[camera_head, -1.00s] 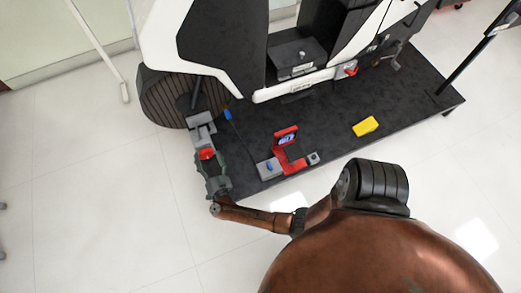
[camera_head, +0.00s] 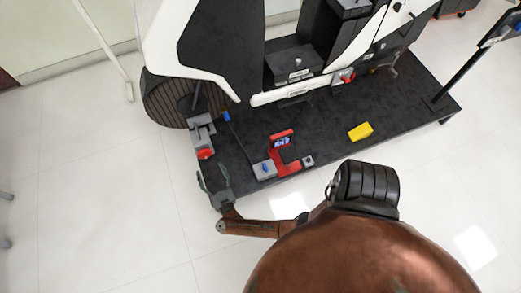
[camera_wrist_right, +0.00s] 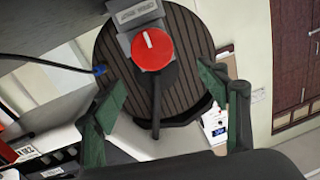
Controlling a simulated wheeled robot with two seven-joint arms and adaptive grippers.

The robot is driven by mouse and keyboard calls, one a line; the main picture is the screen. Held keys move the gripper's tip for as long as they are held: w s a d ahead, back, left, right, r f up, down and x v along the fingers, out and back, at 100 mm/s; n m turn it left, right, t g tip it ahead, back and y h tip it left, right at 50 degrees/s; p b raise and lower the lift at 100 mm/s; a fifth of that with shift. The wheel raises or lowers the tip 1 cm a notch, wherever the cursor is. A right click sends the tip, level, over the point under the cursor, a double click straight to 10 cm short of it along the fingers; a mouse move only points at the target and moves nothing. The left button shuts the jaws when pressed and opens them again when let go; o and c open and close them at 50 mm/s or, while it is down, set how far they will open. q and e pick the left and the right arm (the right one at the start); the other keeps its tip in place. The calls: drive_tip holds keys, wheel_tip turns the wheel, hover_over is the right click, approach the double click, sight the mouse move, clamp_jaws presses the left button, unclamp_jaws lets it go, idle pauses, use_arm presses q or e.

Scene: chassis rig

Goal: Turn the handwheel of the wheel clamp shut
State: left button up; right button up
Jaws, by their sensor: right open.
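The red handwheel (camera_head: 205,154) sits on the near end of the grey wheel clamp (camera_head: 201,134), which stands against the ribbed dark wheel (camera_head: 165,100). In the right wrist view the handwheel (camera_wrist_right: 152,49) faces me, with a short white mark upright on its face. A dark bar hangs below it. My right gripper (camera_head: 212,174) is open and empty, a little nearer than the handwheel and apart from it. Its green-padded fingers (camera_wrist_right: 163,90) stand to the left and right, below the handwheel in the wrist view. My left gripper is not in view.
A red bracket (camera_head: 284,158) with a grey block (camera_head: 265,170) lies on the black platform (camera_head: 325,122) to the right. A yellow block (camera_head: 360,131) lies farther right. A blue-tipped cable (camera_head: 228,117) runs beside the clamp.

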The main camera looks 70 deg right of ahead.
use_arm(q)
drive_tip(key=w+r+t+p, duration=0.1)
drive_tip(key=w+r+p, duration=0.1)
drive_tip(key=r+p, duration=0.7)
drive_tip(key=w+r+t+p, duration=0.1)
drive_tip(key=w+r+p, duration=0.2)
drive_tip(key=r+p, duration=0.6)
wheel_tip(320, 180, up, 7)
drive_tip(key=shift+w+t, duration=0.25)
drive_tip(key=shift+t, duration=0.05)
use_arm(e)
drive_tip(key=s+a+f+n+g+y, duration=0.1)
drive_tip(key=s+n+y, duration=0.4)
drive_tip(key=s, duration=0.6)
drive_tip(key=s+a+f+n+g+y, duration=0.1)
drive_tip(key=s+a+f+n+y, duration=0.2)
drive_tip(key=s, duration=0.8)
drive_tip(key=a+n+y, duration=0.2)
drive_tip(key=y, duration=0.2)
drive_tip(key=shift+s, duration=0.4)
